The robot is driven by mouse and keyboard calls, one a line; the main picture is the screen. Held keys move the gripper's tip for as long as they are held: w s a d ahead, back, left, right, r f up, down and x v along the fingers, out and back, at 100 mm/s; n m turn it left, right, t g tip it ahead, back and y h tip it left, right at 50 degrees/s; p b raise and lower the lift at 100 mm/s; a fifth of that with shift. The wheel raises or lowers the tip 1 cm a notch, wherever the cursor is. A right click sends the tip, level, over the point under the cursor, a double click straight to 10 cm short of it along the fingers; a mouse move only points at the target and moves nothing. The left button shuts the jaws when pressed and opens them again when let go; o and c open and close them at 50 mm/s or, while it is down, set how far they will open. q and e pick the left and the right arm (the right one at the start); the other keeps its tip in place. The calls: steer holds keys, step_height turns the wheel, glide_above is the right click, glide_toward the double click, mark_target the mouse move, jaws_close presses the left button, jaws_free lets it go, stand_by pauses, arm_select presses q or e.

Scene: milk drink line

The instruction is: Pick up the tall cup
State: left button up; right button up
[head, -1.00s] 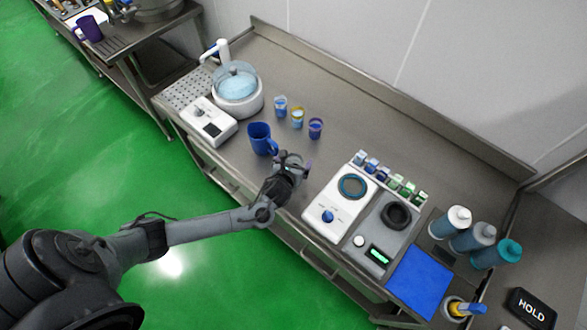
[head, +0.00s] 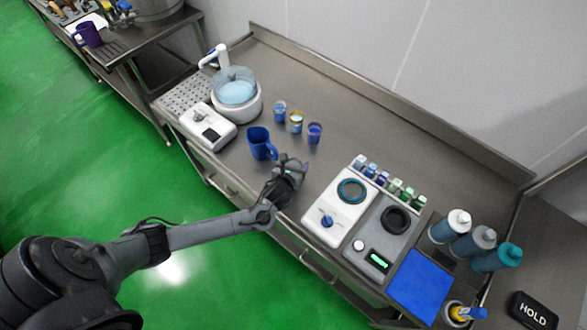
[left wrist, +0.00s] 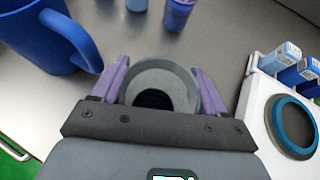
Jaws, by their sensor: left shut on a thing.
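The tall cup (left wrist: 168,80) is a grey, round vessel with a dark inside, seen from above in the left wrist view. My left gripper (left wrist: 160,92) has a purple finger on each side of it and is shut on it. In the head view my left gripper (head: 288,172) is over the front part of the steel counter, with the grey cup (head: 292,163) at its tip, partly hidden. I cannot tell whether the cup's base touches the counter. My right gripper is not in view.
A blue jug (head: 260,144) stands close left of the gripper, its handle towards it. Several small cups, including a purple one (head: 314,132), stand behind. A white device (head: 338,208) with a dial is close on the right. The back of the counter (head: 400,140) is clear.

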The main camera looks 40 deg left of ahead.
arm_select(q)
steer(key=shift+r, duration=0.2)
steer(key=shift+r, duration=1.7)
steer(key=shift+d+r, duration=0.2)
steer(key=shift+r, duration=0.1)
steer(key=s+d+r+p, duration=0.2)
steer(key=d+r, duration=0.4)
steer(key=d, duration=0.4)
steer(key=shift+s+d+r+p, duration=0.25)
steer(key=shift+s+d+p, duration=0.1)
steer(key=shift+s, duration=0.25)
